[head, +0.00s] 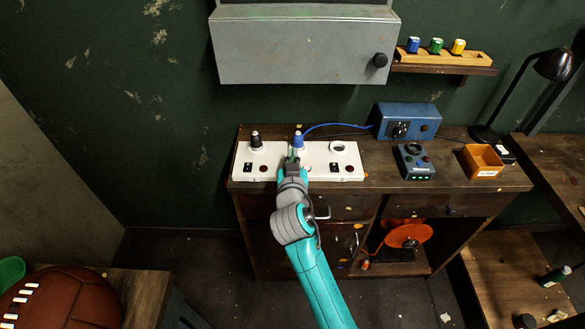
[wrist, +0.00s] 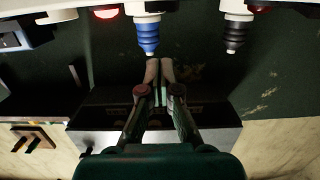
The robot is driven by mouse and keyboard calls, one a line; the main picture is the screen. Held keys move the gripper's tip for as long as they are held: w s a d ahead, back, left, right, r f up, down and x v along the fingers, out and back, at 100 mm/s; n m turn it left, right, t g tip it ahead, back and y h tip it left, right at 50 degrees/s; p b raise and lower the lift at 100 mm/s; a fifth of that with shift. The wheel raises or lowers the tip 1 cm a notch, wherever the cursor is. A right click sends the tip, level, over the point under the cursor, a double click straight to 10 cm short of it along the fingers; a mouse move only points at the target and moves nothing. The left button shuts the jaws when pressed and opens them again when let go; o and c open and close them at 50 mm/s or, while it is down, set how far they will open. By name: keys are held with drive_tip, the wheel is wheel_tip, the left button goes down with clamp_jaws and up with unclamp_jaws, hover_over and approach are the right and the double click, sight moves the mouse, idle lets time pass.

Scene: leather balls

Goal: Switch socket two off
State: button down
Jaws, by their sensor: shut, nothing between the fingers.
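A white socket strip (head: 322,154) lies on the wooden cabinet. Its left socket holds a black plug (head: 255,140), its middle socket a blue plug (head: 298,140), and its right socket (head: 339,147) is empty. A black switch and a dark red lamp show before the left and right sockets. The middle switch is hidden behind my gripper (head: 292,158); a brighter red lamp (head: 308,169) shows beside it. My gripper is shut and empty, close to the blue plug. In the wrist view, its fingertips (wrist: 160,65) are near the blue plug (wrist: 147,38); contact is unclear.
A grey wall box (head: 300,50) hangs above the strip. A blue cable (head: 335,126) runs behind the strip from the blue plug.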

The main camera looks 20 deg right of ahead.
drive_tip(key=shift+w+f, duration=0.1)
drive_tip(key=shift+f, duration=1.85)
drive_tip(key=shift+d+f, duration=0.1)
drive_tip(key=shift+w+f, duration=0.1)
drive_tip(key=shift+f, duration=0.05)
